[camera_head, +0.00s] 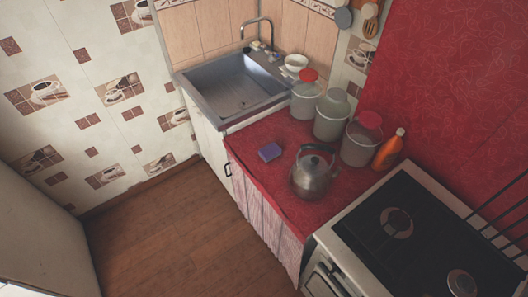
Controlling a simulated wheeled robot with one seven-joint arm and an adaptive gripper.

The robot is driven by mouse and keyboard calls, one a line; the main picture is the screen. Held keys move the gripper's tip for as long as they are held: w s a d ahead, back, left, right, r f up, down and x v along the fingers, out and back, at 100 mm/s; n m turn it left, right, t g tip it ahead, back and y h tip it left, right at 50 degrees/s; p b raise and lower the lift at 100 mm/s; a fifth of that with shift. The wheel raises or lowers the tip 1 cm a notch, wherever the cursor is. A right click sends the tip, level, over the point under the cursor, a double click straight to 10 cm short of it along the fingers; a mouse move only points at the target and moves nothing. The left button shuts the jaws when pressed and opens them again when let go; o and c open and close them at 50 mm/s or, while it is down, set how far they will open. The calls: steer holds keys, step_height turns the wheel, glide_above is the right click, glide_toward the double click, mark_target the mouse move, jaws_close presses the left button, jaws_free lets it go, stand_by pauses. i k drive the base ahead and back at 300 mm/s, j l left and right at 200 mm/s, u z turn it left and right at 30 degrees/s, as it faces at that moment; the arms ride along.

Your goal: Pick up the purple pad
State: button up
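The purple pad (270,152) is a small flat block. It lies on the red oilcloth counter (250,140), near the counter's front edge and left of the kettle. Nothing covers it. My gripper does not show in the head view.
A metal kettle (313,174) stands to the right of the pad. Several lidded canisters, one of them grey (331,115), and an orange bottle (389,150) stand behind. A sink (235,88) is at the left, a stove (410,240) at the right. The wooden floor (170,240) in front is clear.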

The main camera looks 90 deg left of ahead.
mark_target(270, 152)
steer(key=k+u, duration=0.3)
steer(key=u, duration=0.2)
steer(key=k+j+u, duration=0.1)
steer(key=k+u, duration=0.15)
steer(key=u, duration=1.9)
steer(key=z, duration=1.35)
steer(key=u, duration=1.35)
steer(key=i+j, duration=0.15)
steer(key=i, duration=0.35)
steer(key=i+j, duration=0.15)
steer(key=i, duration=0.4)
steer(key=i+j, duration=0.1)
steer(key=i, duration=0.4)
